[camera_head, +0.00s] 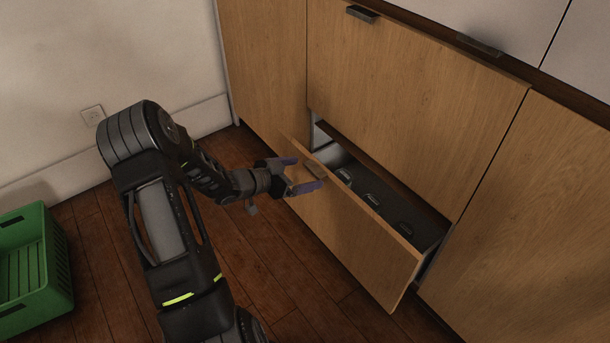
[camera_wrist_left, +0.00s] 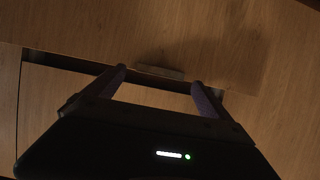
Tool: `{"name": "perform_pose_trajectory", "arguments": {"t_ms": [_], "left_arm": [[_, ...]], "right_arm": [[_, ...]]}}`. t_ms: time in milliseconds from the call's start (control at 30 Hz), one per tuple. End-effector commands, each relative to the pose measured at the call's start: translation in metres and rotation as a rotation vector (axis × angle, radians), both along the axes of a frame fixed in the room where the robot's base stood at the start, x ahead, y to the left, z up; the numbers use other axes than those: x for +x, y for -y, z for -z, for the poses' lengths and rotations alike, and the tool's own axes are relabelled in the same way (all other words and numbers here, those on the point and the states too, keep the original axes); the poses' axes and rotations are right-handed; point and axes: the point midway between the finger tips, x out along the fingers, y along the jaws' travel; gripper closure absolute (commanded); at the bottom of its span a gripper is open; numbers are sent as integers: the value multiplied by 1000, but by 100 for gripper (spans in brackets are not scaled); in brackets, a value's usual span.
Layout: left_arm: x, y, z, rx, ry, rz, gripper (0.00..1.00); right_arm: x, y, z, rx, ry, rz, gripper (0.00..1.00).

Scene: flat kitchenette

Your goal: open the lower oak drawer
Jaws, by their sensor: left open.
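The lower oak drawer (camera_head: 350,237) stands pulled out from the cabinet, with several small items visible inside it. Its handle (camera_head: 315,171) is a small bar on the front near the top edge. My left gripper (camera_head: 305,173) is open at the drawer front, with its fingertips on either side of the handle. In the left wrist view my left gripper (camera_wrist_left: 160,82) shows its two fingers spread apart, with wood panels beyond and a bar-like handle (camera_wrist_left: 160,72) between the tips. I cannot tell whether the fingers touch the drawer. My right gripper is not in view.
The upper oak front (camera_head: 410,110) above is closed, with a dark handle (camera_head: 361,14). A green crate (camera_head: 55,265) stands on the floor at the left. The wooden floor (camera_head: 295,270) in front of the drawer is clear.

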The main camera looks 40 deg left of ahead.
Motion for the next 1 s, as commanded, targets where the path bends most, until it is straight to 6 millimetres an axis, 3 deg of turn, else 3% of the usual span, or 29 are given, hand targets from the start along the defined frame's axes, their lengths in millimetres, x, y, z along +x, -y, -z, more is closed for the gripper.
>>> {"name": "perform_pose_trajectory", "arguments": {"t_ms": [133,433,1000], "left_arm": [[11,3,6,-1,-1,0,5],[13,4,5,1,-1,-1,6],[12,3,5,1,-1,-1,53]], "right_arm": [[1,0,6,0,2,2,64],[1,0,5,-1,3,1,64],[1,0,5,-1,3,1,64]]}}
